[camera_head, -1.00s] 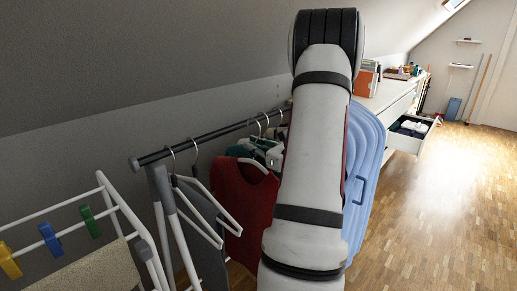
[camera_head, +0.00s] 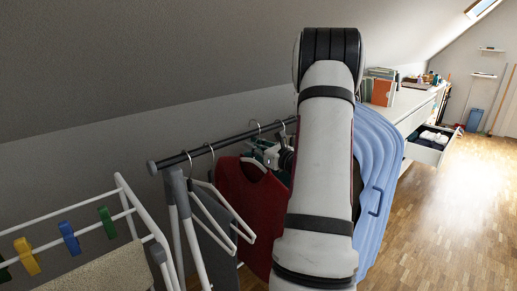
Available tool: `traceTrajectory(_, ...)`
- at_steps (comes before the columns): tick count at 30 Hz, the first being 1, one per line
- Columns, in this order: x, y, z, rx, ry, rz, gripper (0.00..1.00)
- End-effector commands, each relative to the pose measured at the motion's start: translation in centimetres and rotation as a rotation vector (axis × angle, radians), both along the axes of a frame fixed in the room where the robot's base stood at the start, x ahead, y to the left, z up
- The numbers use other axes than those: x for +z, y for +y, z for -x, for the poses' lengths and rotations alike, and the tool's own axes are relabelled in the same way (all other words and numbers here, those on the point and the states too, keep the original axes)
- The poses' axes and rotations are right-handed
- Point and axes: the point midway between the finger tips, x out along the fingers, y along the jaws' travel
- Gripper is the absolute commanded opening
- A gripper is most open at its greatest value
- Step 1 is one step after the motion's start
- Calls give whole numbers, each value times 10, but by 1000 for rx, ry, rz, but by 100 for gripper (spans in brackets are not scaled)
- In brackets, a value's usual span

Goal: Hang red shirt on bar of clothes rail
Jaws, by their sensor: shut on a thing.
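The red shirt (camera_head: 247,205) hangs upright on a white hanger (camera_head: 256,163), just left of my arm and below the level of the bar. My arm covers its right part. The dark bar (camera_head: 228,143) of the clothes rail runs from its near end at the left to behind my arm. My gripper (camera_head: 284,158) is largely hidden by the arm; a dark part shows at the shirt's upper right, shut on the shirt's hanger. The exact grip and the hanger's hook cannot be made out. I see no clear contact between shirt and bar.
Grey clothing (camera_head: 212,232) and a white hanger (camera_head: 226,208) hang at the bar's near end. A drying rack (camera_head: 128,200) with coloured pegs stands at left. A blue ironing board (camera_head: 377,170) stands right of my arm. An open drawer (camera_head: 428,154) juts out behind; floor at right is clear.

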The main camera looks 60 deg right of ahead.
Motion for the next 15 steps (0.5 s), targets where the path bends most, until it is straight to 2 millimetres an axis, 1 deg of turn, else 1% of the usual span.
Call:
traceTrajectory(4,-2,-2,-10,1,0,-1,0)
traceTrajectory(9,-16,-2,-9,0,0,-1,0)
traceTrajectory(15,-24,-2,-9,0,0,0,0)
